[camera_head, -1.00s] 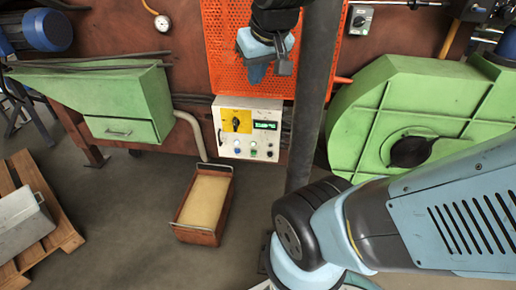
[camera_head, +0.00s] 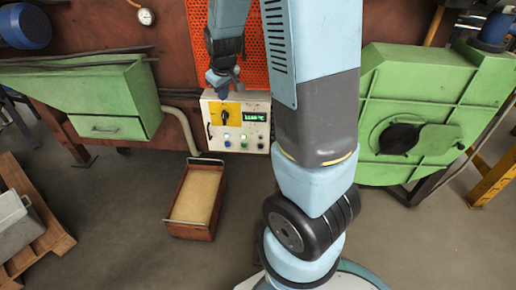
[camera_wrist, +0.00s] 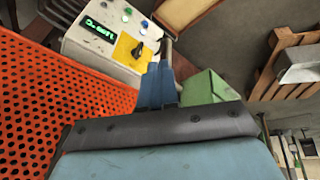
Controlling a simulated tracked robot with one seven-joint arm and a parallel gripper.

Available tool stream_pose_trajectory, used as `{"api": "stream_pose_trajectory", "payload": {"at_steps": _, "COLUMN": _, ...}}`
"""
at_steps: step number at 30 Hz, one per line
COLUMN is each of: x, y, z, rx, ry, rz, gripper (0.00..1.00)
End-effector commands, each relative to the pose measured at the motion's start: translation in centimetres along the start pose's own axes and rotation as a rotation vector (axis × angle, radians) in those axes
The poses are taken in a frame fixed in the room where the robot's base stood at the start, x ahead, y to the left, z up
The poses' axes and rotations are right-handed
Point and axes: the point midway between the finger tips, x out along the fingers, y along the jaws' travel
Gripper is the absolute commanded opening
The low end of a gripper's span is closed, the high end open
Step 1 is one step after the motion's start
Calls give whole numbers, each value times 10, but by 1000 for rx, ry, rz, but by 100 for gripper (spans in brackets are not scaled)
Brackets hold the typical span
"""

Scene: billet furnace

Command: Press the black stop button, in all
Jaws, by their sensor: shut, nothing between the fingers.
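The control box (camera_head: 209,107) is a pale panel with a lit green display (camera_head: 254,116), a yellow plate with a black rotary switch (camera_head: 226,117), and small buttons below. A dark round control (camera_head: 260,146) sits at its lower right; I cannot tell which control is the stop button. In the wrist view the box (camera_wrist: 85,45) appears turned around, with blue, green and dark buttons near the top. My gripper (camera_head: 222,86) is shut and empty, at the box's upper left edge. Its blue fingers show in the wrist view (camera_wrist: 158,70); contact cannot be told.
An orange perforated guard (camera_head: 256,50) stands behind and above the box. A green hopper with a drawer (camera_head: 110,127) is at left, a green housing (camera_head: 420,90) at right. A sand-filled box (camera_head: 196,195) lies on the floor below. Open floor surrounds it.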

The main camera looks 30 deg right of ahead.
Motion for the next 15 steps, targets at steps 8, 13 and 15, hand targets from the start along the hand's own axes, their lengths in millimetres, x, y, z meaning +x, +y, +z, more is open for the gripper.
{"api": "stream_pose_trajectory", "payload": {"at_steps": 8, "x": 88, "y": 6, "z": -3, "rx": -125, "ry": -52, "rz": 57, "gripper": 0}}
{"api": "stream_pose_trajectory", "payload": {"at_steps": 13, "x": 139, "y": 10, "z": 2, "rx": -215, "ry": -81, "rz": 99, "gripper": 0}}
{"api": "stream_pose_trajectory", "payload": {"at_steps": 15, "x": 159, "y": 12, "z": 5, "rx": -256, "ry": -92, "rz": 118, "gripper": 0}}
